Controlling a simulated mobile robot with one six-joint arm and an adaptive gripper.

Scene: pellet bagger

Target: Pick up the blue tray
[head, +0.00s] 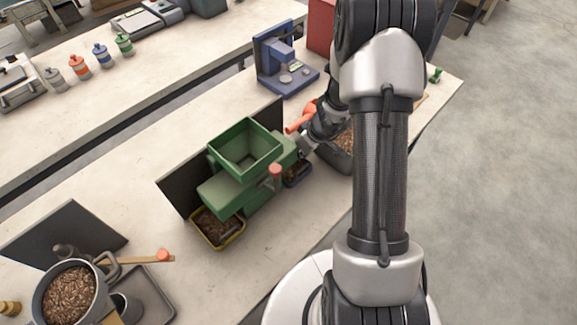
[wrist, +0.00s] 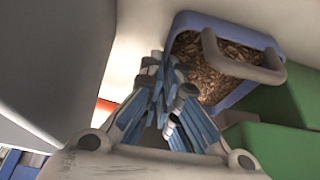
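The blue tray (head: 298,182) stands on the bench against the right side of the green bagging machine (head: 243,185). In the wrist view the blue tray (wrist: 181,24) holds brown pellets, and a grey loop handle (wrist: 243,71) arches at its near side. My gripper (wrist: 168,82) points toward the tray's left side, and its fingertips overlap the tray's edge in the picture. Its fingers lean close together at the tips; whether a gap is left is unclear. No contact with the handle shows. In the head view my gripper (head: 302,146) is partly hidden beside the machine.
A yellow tray (head: 240,238) with pellets sits at the machine's left end. A dark bin of pellets (head: 331,156) stands right of the blue tray, partly behind my arm. A dark panel (head: 176,194) stands behind the machine. The bench front (head: 290,228) is clear.

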